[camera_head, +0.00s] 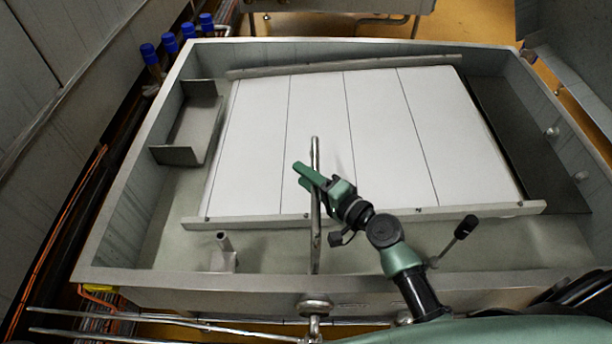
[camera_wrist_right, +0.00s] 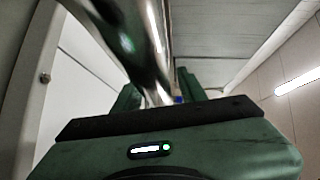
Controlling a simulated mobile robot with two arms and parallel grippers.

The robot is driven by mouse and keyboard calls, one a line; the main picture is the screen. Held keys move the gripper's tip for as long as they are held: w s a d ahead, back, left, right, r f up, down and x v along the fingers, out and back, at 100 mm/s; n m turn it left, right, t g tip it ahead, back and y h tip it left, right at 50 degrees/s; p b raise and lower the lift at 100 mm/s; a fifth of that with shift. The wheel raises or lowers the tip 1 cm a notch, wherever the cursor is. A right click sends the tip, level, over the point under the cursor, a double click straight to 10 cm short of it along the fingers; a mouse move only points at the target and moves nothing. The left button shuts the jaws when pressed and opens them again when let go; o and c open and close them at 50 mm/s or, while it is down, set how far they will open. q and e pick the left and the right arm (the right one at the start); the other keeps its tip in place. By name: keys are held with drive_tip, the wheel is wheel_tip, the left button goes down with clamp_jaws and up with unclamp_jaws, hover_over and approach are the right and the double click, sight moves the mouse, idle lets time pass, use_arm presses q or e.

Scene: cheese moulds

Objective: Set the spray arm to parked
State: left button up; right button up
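The spray arm (camera_head: 315,255) is a thin shiny metal tube in the head view, rising from the front rim of the vat across the front edge of the white panels. My right gripper (camera_head: 303,174) is at the tube's upper part, with its green fingers pointing left. In the right wrist view the tube (camera_wrist_right: 150,50) runs down between the two fingers (camera_wrist_right: 158,95). It is close to the left finger, and a narrow gap shows beside the right one. The fingers look apart, though contact is partly hidden. My left gripper is not in view.
The grey vat (camera_head: 200,287) surrounds the white panels (camera_head: 320,140). A small metal bracket (camera_head: 224,260) stands front left, and a black-knobbed lever (camera_head: 465,228) front right. An open metal box (camera_head: 192,120) sits at the left wall. Blue-capped posts (camera_head: 170,43) stand outside, back left.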

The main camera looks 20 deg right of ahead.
clamp_jaws()
idle(1.3)
